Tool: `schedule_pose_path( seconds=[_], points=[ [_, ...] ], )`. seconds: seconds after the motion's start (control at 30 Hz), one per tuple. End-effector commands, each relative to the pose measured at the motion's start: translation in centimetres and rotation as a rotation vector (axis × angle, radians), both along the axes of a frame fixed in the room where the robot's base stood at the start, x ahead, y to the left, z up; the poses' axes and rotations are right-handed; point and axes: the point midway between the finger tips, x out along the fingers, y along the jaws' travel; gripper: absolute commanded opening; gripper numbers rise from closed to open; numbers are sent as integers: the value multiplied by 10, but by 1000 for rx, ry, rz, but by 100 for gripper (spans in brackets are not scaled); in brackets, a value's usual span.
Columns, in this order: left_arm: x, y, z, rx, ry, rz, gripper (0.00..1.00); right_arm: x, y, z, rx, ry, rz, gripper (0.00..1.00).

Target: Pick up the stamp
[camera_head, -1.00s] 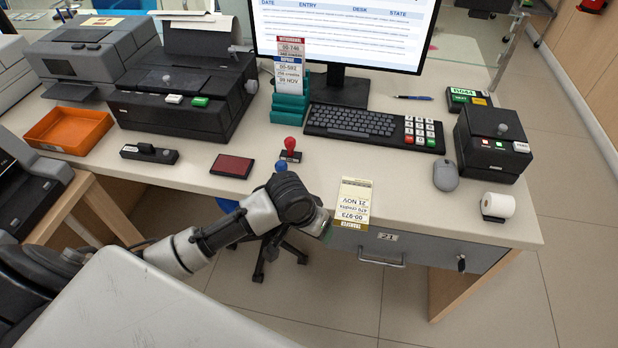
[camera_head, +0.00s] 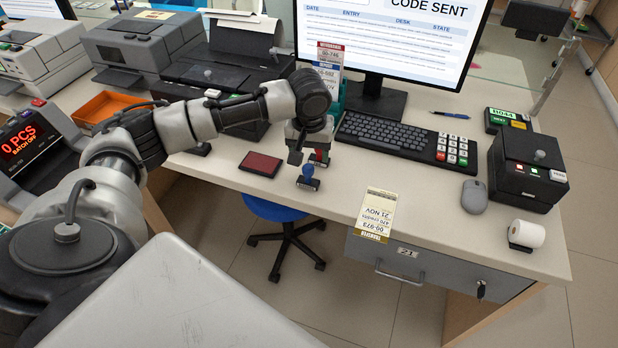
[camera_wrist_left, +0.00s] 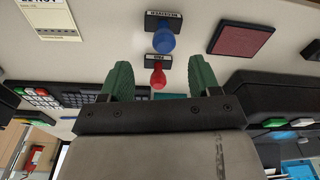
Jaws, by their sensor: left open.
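Two stamps stand on the counter. The blue-knobbed stamp (camera_head: 308,177) is near the front edge, and the red-knobbed stamp (camera_head: 319,158) is just behind it, mostly hidden by my gripper. My left gripper (camera_head: 306,146) hangs over the red-knobbed stamp. In the left wrist view its green fingers (camera_wrist_left: 160,72) are open, with the red knob (camera_wrist_left: 158,78) showing between them, and I cannot tell if they touch it. The blue knob (camera_wrist_left: 163,40) shows beyond the fingertips. My right gripper is not in view.
A dark red ink pad (camera_head: 261,164) lies to the left of the stamps. A keyboard (camera_head: 400,140) is to the right, and a ticket slip (camera_head: 378,212) lies at the front edge. A ticket holder (camera_head: 329,62) stands close behind my gripper.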

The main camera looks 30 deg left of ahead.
Motion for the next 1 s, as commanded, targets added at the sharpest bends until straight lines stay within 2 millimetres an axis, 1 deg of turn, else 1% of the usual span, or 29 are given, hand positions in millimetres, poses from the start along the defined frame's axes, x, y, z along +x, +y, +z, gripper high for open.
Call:
schedule_pose_path(
  seconds=[0.03,0.1,0.33,0.5,0.6,0.7,0.9,0.93,1.0],
  points=[
    [1,0,-9,0,2,0,62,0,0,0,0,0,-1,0],
    [2,1,-18,0,0,0,62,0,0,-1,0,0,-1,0],
    [3,3,-36,1,1,-2,62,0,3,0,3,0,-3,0],
    [3,7,-62,0,0,-3,62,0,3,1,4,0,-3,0],
    [5,7,-74,0,-1,-3,62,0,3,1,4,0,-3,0],
    [6,8,-78,0,-2,-2,62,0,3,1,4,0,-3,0],
    [6,8,-79,1,-3,-3,62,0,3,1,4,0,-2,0],
    [6,8,-79,0,-2,-3,59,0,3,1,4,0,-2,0],
    [6,7,-79,0,-2,-3,48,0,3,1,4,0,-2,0]
  ],
)
